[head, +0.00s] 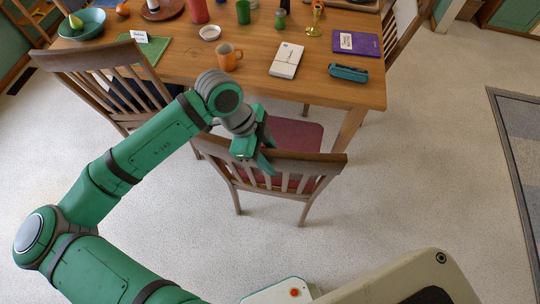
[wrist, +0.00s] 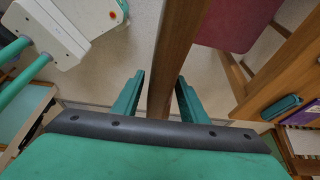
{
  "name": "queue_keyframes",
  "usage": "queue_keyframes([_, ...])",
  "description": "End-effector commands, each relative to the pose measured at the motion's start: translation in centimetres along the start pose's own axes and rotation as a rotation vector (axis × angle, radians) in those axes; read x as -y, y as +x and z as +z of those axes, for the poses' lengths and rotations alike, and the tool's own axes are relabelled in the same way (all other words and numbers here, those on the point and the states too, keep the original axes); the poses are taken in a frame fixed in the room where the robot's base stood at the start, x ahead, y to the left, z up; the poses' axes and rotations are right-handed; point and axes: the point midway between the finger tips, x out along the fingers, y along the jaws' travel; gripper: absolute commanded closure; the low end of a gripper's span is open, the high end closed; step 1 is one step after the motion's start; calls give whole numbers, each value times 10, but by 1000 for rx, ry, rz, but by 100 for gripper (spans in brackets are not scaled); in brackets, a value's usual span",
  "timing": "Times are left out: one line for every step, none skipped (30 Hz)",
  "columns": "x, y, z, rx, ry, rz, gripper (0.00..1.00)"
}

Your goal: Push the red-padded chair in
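The red-padded chair (head: 318,160) stands at the near long side of the wooden table (head: 262,62), its slatted back towards me. Its red seat (head: 297,134) shows between the back and the table edge; I cannot tell how much lies under the top. My gripper (head: 266,160) is at the chair's top rail, left of its middle. In the wrist view the two green fingers of my gripper (wrist: 159,84) are apart, with the wooden top rail (wrist: 181,45) between them. I see gaps beside the rail, so they do not look clamped. The red seat also shows in the wrist view (wrist: 228,22).
Another wooden chair (head: 90,62) stands left along the same table side, and one (head: 405,28) at the right end. An orange mug (head: 228,57), a white box (head: 287,60) and a teal case (head: 348,72) sit near the table's edge. Floor right of the chair is clear.

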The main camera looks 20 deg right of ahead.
Motion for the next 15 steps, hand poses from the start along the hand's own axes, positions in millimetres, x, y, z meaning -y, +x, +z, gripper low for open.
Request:
queue_keyframes([0,2,0,0,0,0,61])
queue_keyframes([0,2,0,0,0,0,61])
queue_keyframes([0,3,0,-1,0,-1,61])
queue_keyframes([0,3,0,-1,0,-1,61])
queue_keyframes([0,3,0,-1,0,-1,61])
queue_keyframes([0,3,0,-1,0,-1,61])
queue_keyframes([0,3,0,-1,0,-1,61])
queue_keyframes([0,3,0,-1,0,-1,61])
queue_keyframes([0,3,0,-1,0,-1,61])
queue_keyframes([0,3,0,-1,0,-1,66])
queue_keyframes([0,3,0,-1,0,-1,73])
queue_keyframes([0,3,0,-1,0,-1,82])
queue_keyframes([0,3,0,-1,0,-1,90])
queue_keyframes([0,2,0,-1,0,-1,97])
queue_keyframes([0,2,0,-1,0,-1,100])
